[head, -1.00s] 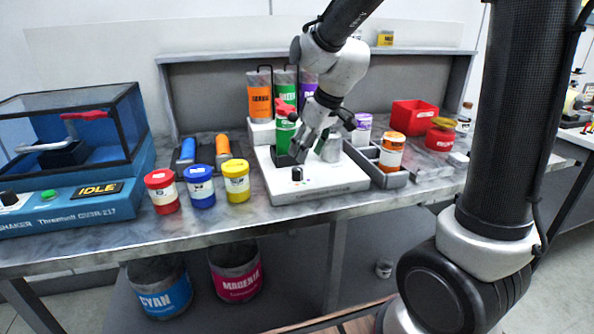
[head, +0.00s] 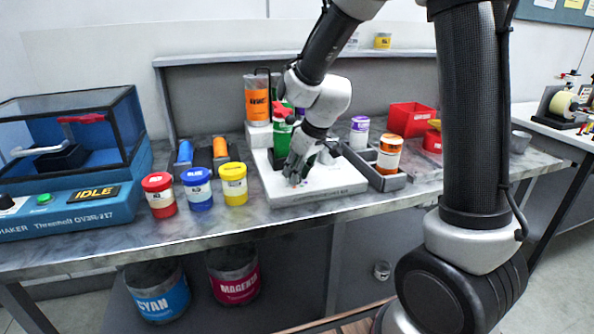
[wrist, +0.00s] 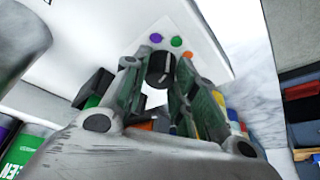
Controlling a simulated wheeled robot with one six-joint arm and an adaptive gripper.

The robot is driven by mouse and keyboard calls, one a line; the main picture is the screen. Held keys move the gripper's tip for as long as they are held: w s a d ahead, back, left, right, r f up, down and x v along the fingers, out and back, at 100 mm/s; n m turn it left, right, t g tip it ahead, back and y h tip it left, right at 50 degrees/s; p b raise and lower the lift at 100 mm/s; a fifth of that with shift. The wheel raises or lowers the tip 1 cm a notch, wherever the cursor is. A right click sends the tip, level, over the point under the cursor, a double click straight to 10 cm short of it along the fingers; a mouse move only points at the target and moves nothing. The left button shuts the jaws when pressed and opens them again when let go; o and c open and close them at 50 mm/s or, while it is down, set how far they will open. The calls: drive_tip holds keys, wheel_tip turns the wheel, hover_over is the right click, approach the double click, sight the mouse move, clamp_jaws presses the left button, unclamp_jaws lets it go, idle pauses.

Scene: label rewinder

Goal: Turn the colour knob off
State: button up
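The colour knob (wrist: 160,68) is a small black dial with a pale pointer line, on the white panel of the dispenser base (head: 330,187). Purple, green and orange dots lie on the panel around it in the wrist view. The pointer seems to face roughly the green dot. My gripper (head: 295,180) is down at the front left of the base and hides the knob in the head view. In the wrist view my gripper's fingers (wrist: 160,78) stand on both sides of the knob, close to it. I cannot tell whether they touch it.
Red (head: 160,195), blue (head: 197,188) and yellow (head: 233,184) jars stand left of the base. An orange-labelled jar (head: 389,154) sits in the grey tray at its right. An orange canister (head: 257,102) stands behind. The blue shaker (head: 75,205) is at far left.

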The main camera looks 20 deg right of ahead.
drive_tip(key=c, duration=0.3)
drive_tip(key=m+h, duration=0.1)
drive_tip(key=m, duration=0.3)
drive_tip(key=shift+s+a+h, duration=0.1)
drive_tip(key=shift+a+h, duration=0.05)
drive_tip(key=shift+h, duration=0.25)
drive_tip(key=m+h, duration=0.1)
drive_tip(key=m, duration=0.3)
drive_tip(key=shift+a+t, duration=0.15)
drive_tip(key=shift+t, duration=0.15)
drive_tip(key=m+h, duration=0.1)
drive_tip(key=m, duration=0.3)
drive_tip(key=shift+a+m+g+h, duration=0.1)
drive_tip(key=shift+m+g+h, duration=0.2)
drive_tip(key=shift+g+h, duration=0.1)
drive_tip(key=shift+m+g+h, duration=0.4)
drive_tip(key=shift+m+h, duration=0.1)
drive_tip(key=shift+m, duration=1.4)
